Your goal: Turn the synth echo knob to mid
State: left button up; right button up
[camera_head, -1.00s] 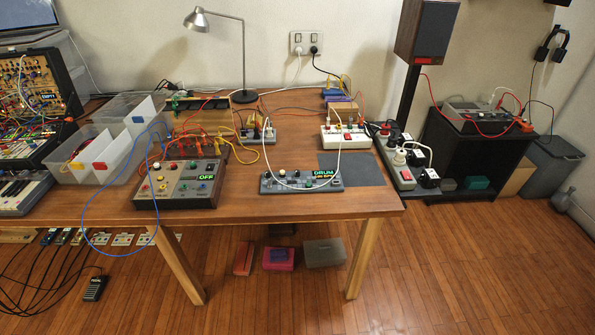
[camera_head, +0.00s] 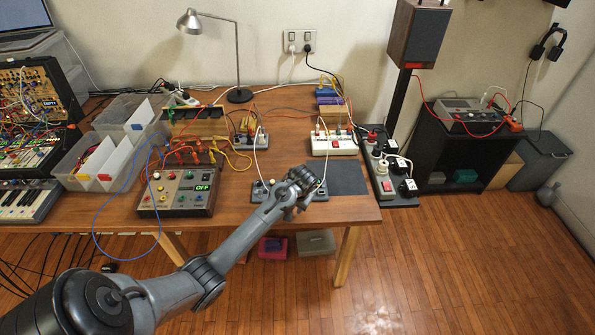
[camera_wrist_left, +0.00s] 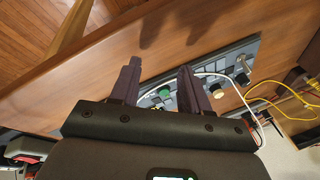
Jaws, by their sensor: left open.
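A grey slab unit (camera_head: 260,192) with knobs and a white cable lies near the table's front edge, mostly under my left gripper (camera_head: 300,187). The left wrist view shows its panel (camera_wrist_left: 228,65), a green knob (camera_wrist_left: 164,92) and a cream knob (camera_wrist_left: 216,90). My left gripper (camera_wrist_left: 159,66) is open there, its fingers apart just above the panel, the green knob showing between them. It holds nothing. I cannot read which knob is echo. My right gripper is not in view.
A white cable (camera_wrist_left: 238,92) loops over the grey unit. Red, yellow and blue leads cross the table (camera_head: 235,212). A white power strip (camera_head: 333,146) stands behind, a dark mat (camera_head: 348,179) to the right. Clear bins (camera_head: 85,178) and a keyboard (camera_head: 32,202) are at left.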

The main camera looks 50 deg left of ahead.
pick_arm(q)
jog(key=a+r, duration=0.1)
jog(key=a, duration=0.1)
jog(key=w+a+r+n, duration=0.2)
jog(key=a, duration=0.1)
jog(key=shift+w+a+r+g+h, duration=0.15)
jog(key=shift+a+g+h, duration=0.15)
jog(key=shift+a, duration=0.05)
jog(key=w+a+r+n+h+p, duration=0.1)
jog(key=w+a+r+n+h, duration=0.15)
jog(key=a+r, duration=0.35)
jog(key=shift+n, duration=0.45)
jog(key=f+b, duration=0.1)
jog(key=f, duration=0.2)
jog(key=f+b, duration=0.1)
jog(key=f, duration=0.3)
jog(key=f+b, duration=0.1)
jog(key=f, duration=0.2)
jog(key=shift+w+a+f+b, duration=0.1)
jog(key=shift+a+f+b, duration=0.05)
jog(key=shift+a+b, duration=0.15)
grip_shut()
